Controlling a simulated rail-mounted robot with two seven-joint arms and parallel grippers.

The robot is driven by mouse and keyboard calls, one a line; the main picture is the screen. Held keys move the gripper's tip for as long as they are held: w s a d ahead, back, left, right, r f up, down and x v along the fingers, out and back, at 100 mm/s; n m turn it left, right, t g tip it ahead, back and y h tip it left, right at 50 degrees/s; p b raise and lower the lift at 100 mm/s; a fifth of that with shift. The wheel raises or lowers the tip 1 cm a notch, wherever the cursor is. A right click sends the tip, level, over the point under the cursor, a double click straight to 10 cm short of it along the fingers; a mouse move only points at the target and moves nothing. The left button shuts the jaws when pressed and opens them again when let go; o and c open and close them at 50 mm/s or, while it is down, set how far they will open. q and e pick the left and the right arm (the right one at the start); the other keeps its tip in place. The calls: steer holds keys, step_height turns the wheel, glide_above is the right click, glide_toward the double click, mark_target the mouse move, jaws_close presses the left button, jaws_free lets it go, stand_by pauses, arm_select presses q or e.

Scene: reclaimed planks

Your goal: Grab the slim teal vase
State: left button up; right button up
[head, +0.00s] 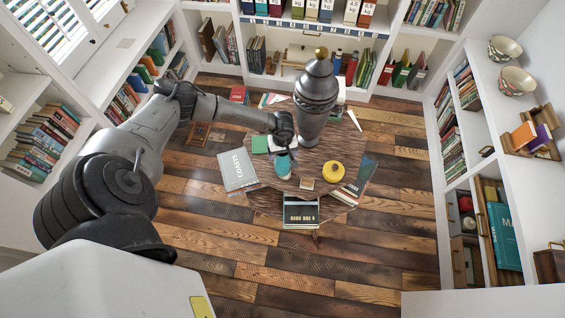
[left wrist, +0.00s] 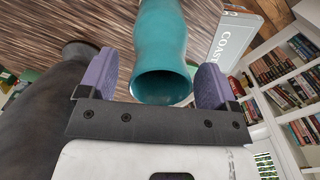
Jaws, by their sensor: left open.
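The slim teal vase (head: 283,168) stands on the round wooden table (head: 320,155). My left gripper (head: 288,150) is just above and behind it in the head view. In the left wrist view the teal vase (left wrist: 163,40) shows its open mouth toward the camera. The two purple fingers of my left gripper (left wrist: 156,70) are apart, one on each side of the vase's mouth. My right gripper is not in view.
A large dark lidded urn (head: 315,100) stands close to the gripper; its dark side fills the left of the wrist view (left wrist: 35,115). A yellow round pot (head: 333,171), a small box (head: 307,184) and books (head: 238,170) lie around the vase. Bookshelves line the walls.

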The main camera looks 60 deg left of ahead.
arm_select(q)
steer(key=shift+f, duration=0.9)
steer(key=shift+c, duration=0.5)
steer(key=c, duration=1.4)
